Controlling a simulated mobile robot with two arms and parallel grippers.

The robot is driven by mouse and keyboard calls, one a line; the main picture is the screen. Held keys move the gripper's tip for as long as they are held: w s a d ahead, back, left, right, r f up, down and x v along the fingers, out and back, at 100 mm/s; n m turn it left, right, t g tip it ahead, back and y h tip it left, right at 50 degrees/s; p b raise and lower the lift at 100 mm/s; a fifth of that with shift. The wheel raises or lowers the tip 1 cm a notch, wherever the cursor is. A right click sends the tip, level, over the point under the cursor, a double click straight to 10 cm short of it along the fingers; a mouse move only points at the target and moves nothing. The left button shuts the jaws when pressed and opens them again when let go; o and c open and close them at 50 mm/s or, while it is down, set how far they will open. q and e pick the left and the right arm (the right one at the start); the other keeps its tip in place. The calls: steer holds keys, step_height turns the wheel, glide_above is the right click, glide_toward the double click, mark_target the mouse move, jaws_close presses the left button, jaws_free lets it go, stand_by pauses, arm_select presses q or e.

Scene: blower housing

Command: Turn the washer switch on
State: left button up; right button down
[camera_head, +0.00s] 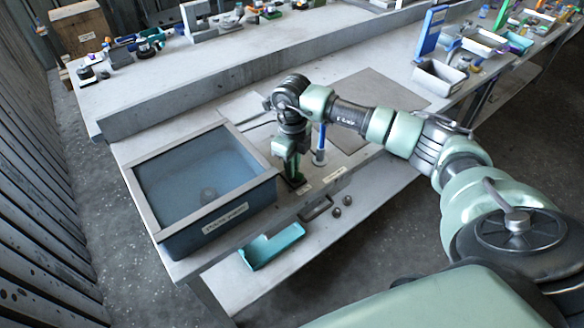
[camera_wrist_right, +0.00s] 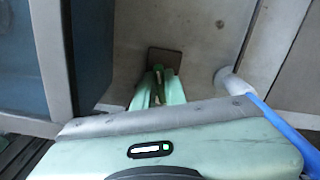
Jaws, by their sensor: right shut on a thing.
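The washer is an open grey-blue basin (camera_head: 205,185) with a pale rim and a label on its front, at the left of the workbench. Its wall also shows at the left edge of the right wrist view (camera_wrist_right: 95,45). My right gripper (camera_head: 294,178) points down at the bench just right of the basin. In the right wrist view, its green fingers (camera_wrist_right: 160,85) are shut at a small dark square base, the washer switch (camera_wrist_right: 165,60). The fingers hide most of the switch, so its position cannot be told. My left gripper is not in view.
A grey mat (camera_head: 385,95) lies behind my right arm. A raised shelf runs behind.

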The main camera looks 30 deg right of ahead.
steer(key=m+b, duration=0.1)
steer(key=m, duration=0.3)
steer(key=shift+d, duration=0.15)
steer(key=shift+d+m+b, duration=0.2)
steer(key=shift+m+b, duration=0.3)
steer(key=shift+m, duration=2.3)
steer(key=c, duration=1.5)
jaws_free()
steer(key=shift+o, duration=0.2)
step_height(320, 180, up, 8)
steer(key=b, duration=0.1)
steer(key=shift+b, duration=0.4)
steer(key=shift+f, duration=0.1)
